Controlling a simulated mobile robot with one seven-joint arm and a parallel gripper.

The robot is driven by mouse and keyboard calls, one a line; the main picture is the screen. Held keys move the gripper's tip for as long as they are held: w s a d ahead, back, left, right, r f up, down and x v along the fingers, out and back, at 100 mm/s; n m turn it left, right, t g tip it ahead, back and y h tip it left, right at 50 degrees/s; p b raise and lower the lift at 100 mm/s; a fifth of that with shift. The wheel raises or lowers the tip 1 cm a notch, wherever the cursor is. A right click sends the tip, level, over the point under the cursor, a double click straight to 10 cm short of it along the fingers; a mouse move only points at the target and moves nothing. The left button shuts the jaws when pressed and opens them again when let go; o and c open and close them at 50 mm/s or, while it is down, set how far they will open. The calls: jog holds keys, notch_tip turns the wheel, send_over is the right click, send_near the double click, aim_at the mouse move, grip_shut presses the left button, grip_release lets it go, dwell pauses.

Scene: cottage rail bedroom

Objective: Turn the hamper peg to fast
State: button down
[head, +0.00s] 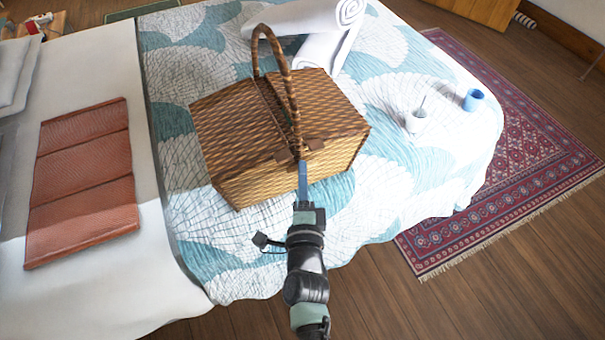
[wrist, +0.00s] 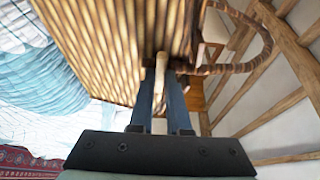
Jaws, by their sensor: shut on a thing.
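The woven wicker hamper (head: 265,185) stands on the bed with its tall hooped handle (head: 285,75) upright. Its lids look shut, with two brown leather tabs (head: 315,146) at the front edge. My gripper (head: 303,166) reaches the front of the hamper between the tabs. In the wrist view, the blue fingers of my gripper (wrist: 162,76) are shut on a pale wooden peg (wrist: 159,95) at the hamper's front wall (wrist: 105,40). The peg's far end is hidden near the wicker, and I cannot tell which way it is turned. In the head view the peg is hidden by the fingers.
A rolled white towel (head: 310,20) lies behind the hamper. A white cup (head: 416,122) and a blue cup (head: 473,100) stand to its right on the quilt (head: 385,205). A folded terracotta cloth (head: 85,180) lies left. A patterned rug (head: 480,215) covers floor at right.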

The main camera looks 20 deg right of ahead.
jog(key=shift+f, duration=0.1)
jog(key=n+b, duration=0.1)
jog(key=b, duration=0.2)
jog(key=shift+f+t, duration=0.3)
jog(key=n+t+y+b, duration=0.1)
jog(key=n+b, duration=0.6)
jog(key=b, duration=0.7)
jog(key=n+t+y+b, duration=0.2)
jog(key=n+b, duration=0.5)
jog(key=b, duration=0.6)
jog(key=d+n+t+y+b, duration=0.1)
jog(key=n+y+b, duration=0.3)
jog(key=b, duration=1)
jog(key=shift+f+n+t+b, duration=0.2)
jog(key=shift+n+t+b, duration=0.25)
jog(key=shift+n, duration=1.35)
jog(key=shift+a+r, duration=0.1)
